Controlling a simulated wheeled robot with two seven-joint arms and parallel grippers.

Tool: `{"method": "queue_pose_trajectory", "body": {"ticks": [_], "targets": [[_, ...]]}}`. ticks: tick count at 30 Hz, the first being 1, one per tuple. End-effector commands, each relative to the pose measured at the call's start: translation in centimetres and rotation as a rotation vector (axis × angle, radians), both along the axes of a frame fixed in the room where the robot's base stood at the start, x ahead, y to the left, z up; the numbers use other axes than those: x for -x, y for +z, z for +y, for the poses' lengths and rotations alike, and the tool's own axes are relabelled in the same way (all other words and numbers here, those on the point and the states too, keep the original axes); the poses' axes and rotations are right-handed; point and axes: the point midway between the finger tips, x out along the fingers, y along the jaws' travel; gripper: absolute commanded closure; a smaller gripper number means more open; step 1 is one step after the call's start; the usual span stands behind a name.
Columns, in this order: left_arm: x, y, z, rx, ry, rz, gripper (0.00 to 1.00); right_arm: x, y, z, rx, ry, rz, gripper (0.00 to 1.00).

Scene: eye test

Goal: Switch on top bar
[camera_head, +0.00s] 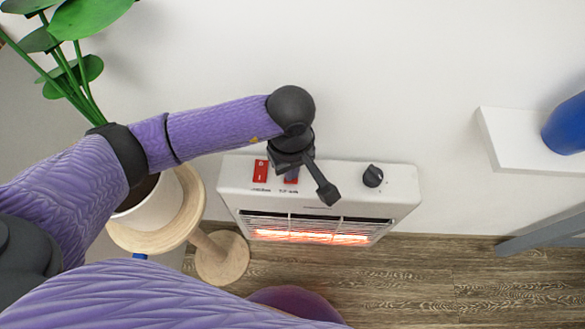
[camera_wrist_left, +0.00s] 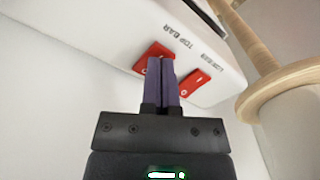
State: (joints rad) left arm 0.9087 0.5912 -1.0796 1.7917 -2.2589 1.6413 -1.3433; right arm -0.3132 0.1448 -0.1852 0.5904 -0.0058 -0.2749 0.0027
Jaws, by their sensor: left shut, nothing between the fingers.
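The white heater (camera_head: 236,200) stands against the wall with its lit orange bar (camera_head: 315,237) showing behind the front grille. Two red rocker switches sit on its top. The left one (camera_head: 260,171) is in plain view in the head view. The top bar switch (camera_wrist_left: 150,56), beside the printed words TOP BAR, is partly hidden by my left gripper (camera_head: 291,179). In the left wrist view the purple fingers (camera_wrist_left: 161,63) are shut and empty, their tips over or against this switch; contact is unclear. The other switch (camera_wrist_left: 196,83) is right of the fingers.
A black knob (camera_head: 373,176) is on the heater's right top. A potted plant (camera_head: 75,75) stands on a round wooden stand (camera_head: 195,205) at the left. A white wall shelf (camera_head: 510,150) with a blue vase (camera_head: 568,125) is at the right. Floor right of the heater is clear.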

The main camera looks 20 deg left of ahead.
Motion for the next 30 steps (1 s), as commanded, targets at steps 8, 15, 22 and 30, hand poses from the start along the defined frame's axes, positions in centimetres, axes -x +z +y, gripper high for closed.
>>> {"method": "queue_pose_trajectory", "body": {"ticks": [8,15,22,30], "targets": [[0.0,-0.5,0.0,0.0,0.0,0.0,1.0,0.1,-0.3,0.0,0.0,0.0,0.003,0.11],[0.0,-0.8,0.0,0.0,0.0,0.0,1.0,0.2,-0.6,0.0,0.0,0.0,0.005,0.11],[0.0,0.2,0.0,0.0,0.0,-0.003,1.0,-0.1,0.1,0.0,0.0,0.0,-0.002,0.11],[0.0,3.4,0.0,0.0,0.0,-0.004,1.0,-0.8,2.2,0.0,0.0,0.0,-0.023,0.11]]}}
